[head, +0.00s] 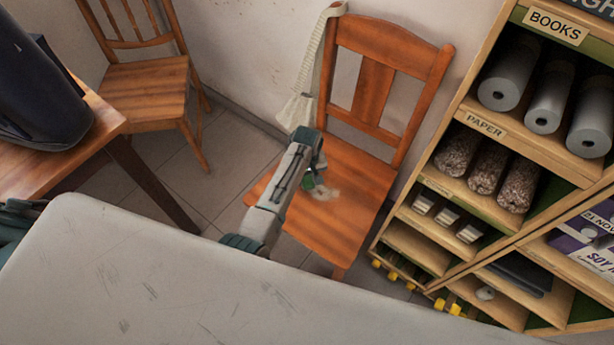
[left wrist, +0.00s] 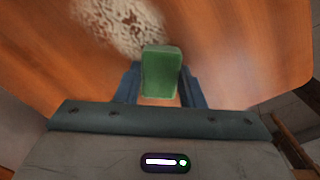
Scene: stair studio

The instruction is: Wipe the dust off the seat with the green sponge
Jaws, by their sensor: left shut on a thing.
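The orange wooden chair's seat (head: 350,186) stands ahead of me against the wall. A pale dust patch (head: 326,193) lies on the seat; it also shows in the left wrist view (left wrist: 122,22), just beyond the sponge. My left gripper (head: 312,178) is over the seat. In the left wrist view its two fingers (left wrist: 160,85) are shut on the green sponge (left wrist: 161,72). The sponge (head: 320,192) is partly hidden by the gripper in the head view. I cannot tell whether it touches the seat. My right gripper is out of view.
A whitish strap (head: 313,60) with a pouch hangs from the chair's left back post. A shelf unit (head: 480,118) stands close at the right. Another chair (head: 145,88) and a wooden table (head: 90,125) with a dark bag (head: 40,95) are at the left. Tiled floor (head: 215,170) shows between.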

